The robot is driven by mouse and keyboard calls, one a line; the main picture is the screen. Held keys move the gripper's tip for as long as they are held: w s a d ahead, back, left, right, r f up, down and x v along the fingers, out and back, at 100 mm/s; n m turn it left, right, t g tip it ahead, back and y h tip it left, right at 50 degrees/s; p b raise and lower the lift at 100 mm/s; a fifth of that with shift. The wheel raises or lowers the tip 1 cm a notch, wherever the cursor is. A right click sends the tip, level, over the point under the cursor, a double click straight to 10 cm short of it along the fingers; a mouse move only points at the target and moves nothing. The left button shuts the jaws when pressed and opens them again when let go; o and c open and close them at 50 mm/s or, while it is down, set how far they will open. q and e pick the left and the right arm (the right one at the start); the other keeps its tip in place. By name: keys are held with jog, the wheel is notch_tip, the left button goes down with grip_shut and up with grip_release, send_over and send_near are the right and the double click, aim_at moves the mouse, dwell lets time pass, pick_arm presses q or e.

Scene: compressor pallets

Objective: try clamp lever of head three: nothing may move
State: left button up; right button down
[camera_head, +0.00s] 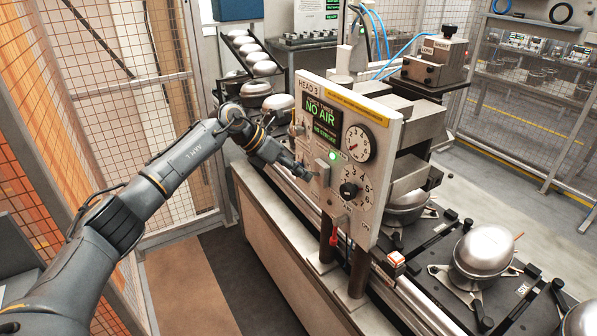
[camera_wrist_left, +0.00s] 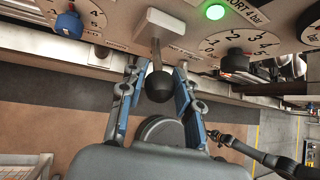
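The HEAD 3 panel (camera_head: 372,108) stands upright, its screen (camera_head: 322,112) reading NO AIR. The clamp lever (camera_wrist_left: 156,52) hangs from a light plate on the panel and ends in a black ball knob (camera_wrist_left: 158,86). My left gripper (camera_wrist_left: 154,92) is open, with its blue-padded fingers on either side of the knob. The right pad looks close to the knob; I cannot tell if it touches. In the head view, my left gripper (camera_head: 305,173) is at the panel and partly hides the lever. A dark gripper-like end, apparently my right gripper (camera_wrist_left: 220,138), shows at lower right, its finger state unclear.
A green lamp (camera_head: 333,155) is lit beside the pressure gauge (camera_head: 359,143). A black dial knob (camera_head: 349,190) sits right of the lever, a blue knob (camera_wrist_left: 69,23) left of it. Domed compressors (camera_head: 484,250) stand along the line behind. Mesh fencing (camera_head: 120,60) is at left.

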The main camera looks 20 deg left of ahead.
pick_arm(q)
jog(key=shift+o, duration=1.2)
jog(key=v, duration=1.2)
